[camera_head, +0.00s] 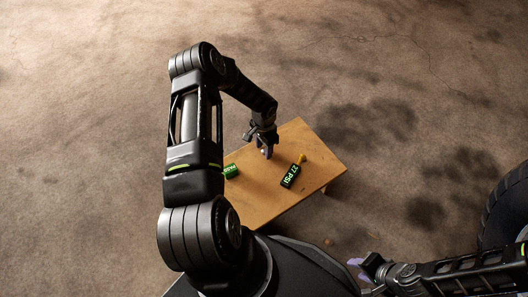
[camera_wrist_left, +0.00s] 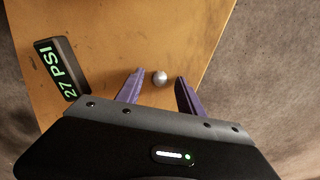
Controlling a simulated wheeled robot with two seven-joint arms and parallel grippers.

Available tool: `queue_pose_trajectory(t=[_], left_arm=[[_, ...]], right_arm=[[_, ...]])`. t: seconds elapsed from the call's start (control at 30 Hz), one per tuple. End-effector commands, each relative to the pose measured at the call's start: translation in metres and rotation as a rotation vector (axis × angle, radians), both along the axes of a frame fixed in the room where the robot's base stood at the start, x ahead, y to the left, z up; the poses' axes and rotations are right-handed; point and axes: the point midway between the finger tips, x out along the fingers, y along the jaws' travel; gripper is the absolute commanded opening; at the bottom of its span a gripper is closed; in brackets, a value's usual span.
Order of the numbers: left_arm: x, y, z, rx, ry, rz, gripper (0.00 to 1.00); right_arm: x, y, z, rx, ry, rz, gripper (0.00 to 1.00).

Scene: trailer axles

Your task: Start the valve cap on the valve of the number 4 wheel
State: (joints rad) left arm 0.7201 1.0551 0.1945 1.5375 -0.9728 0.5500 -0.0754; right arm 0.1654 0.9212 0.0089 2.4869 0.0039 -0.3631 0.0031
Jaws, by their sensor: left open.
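A small silvery round cap (camera_wrist_left: 160,78), which looks like the valve cap, sits on the wooden table. In the left wrist view it lies between the two purple fingers of my left gripper (camera_wrist_left: 158,88), with a gap on each side. My left gripper (camera_head: 266,152) is open, low over the table's far part in the head view. My right gripper (camera_head: 361,270) is beyond the table's near right side, its purple fingers apart and empty. A dark tyre (camera_head: 506,212) shows at the right edge. No wheel number or valve is visible on it.
The wooden table (camera_head: 258,200) also holds a black gauge reading 27 PSI (camera_head: 290,176) with a yellow end (camera_head: 301,158), left of the fingers in the left wrist view (camera_wrist_left: 62,68). A green labelled item (camera_head: 231,171) lies near its left edge. Brown floor surrounds it.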

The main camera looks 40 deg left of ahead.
Motion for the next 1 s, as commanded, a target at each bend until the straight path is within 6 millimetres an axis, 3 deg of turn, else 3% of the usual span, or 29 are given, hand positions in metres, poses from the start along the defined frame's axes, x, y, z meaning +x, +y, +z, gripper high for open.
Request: queue_pose_trajectory(t=[0.43, 1.0], left_arm=[[0.0, -0.0001, 0.0005, 0.0, 0.0, 0.0, 0.45], [0.0, -0.0001, 0.0005, 0.0, 0.0, 0.0, 0.0]], right_arm=[[-0.0001, 0.0002, 0.0004, 0.0, 0.0, 0.0, 0.36], [-0.0002, 0.0002, 0.0003, 0.0, 0.0, 0.001, 0.36]])
